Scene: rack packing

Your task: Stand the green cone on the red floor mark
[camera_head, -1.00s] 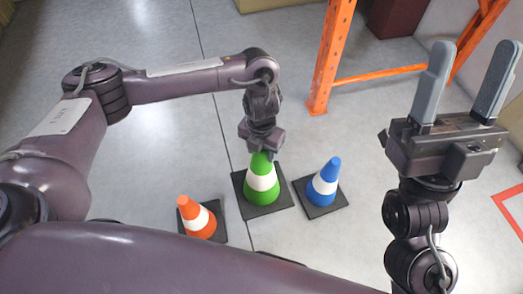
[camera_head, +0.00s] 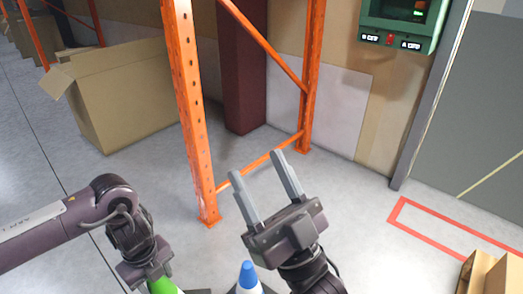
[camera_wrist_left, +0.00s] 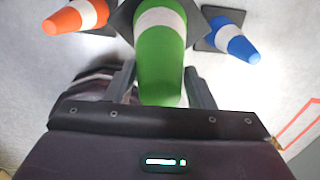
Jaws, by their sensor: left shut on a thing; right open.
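The green cone (camera_head: 162,286) with a white band shows only its top at the bottom edge of the head view. In the left wrist view the green cone (camera_wrist_left: 160,65) stands between the fingers of my left gripper (camera_wrist_left: 160,82), which is shut on its upper part. My left gripper (camera_head: 148,274) also shows in the head view. Whether the cone's base touches the floor cannot be told. The red floor mark (camera_head: 440,212) is a taped outline at the right of the head view, well away from the cone. My right gripper (camera_head: 250,165) is open and empty, fingers pointing up.
A blue cone (camera_head: 247,275) stands close right of the green one. An orange cone (camera_wrist_left: 77,17) is on its other side. An orange rack post (camera_head: 190,120) and a cardboard box (camera_head: 125,100) stand behind.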

